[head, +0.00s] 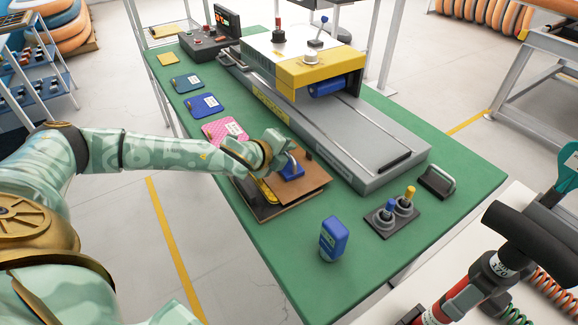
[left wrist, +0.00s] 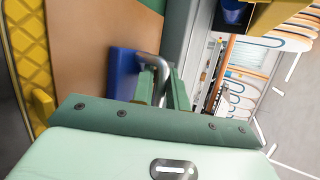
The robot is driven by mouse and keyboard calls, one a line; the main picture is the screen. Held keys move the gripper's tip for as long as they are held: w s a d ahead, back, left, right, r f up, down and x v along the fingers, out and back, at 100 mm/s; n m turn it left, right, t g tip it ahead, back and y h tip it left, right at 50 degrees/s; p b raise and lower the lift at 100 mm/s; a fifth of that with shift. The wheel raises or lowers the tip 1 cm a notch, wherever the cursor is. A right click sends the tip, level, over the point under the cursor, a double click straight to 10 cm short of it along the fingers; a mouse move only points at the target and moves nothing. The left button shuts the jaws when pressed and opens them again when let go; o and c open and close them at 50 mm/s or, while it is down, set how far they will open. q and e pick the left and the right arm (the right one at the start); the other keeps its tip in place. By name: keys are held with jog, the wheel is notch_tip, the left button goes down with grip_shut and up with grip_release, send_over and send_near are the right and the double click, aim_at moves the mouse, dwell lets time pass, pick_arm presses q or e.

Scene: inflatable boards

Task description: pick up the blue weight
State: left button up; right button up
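The blue weight (head: 291,171) has a bent metal handle and sits on a brown board (head: 312,181) on the green table. My left gripper (head: 283,155) is at its handle, coming from the left. In the left wrist view the weight is a blue block (left wrist: 123,75), partly hidden by the gripper, and its metal handle (left wrist: 150,59) runs down between the two green fingers of the gripper (left wrist: 163,88). Whether the fingers press on the handle is not clear. My right gripper is not in view.
A blue bottle-like item (head: 333,238) and a stand with blue and yellow-topped tools (head: 392,214) are nearer on the green table (head: 281,258). A yellow and grey machine (head: 318,72) stands behind. Pink (head: 225,130) and blue (head: 204,105) patches lie along the left edge.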

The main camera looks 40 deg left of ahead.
pick_arm(q)
jog(key=shift+s+r, duration=0.1)
jog(key=shift+r, duration=0.05)
jog(key=shift+c, duration=0.2)
grip_shut()
jog(key=shift+r, duration=0.1)
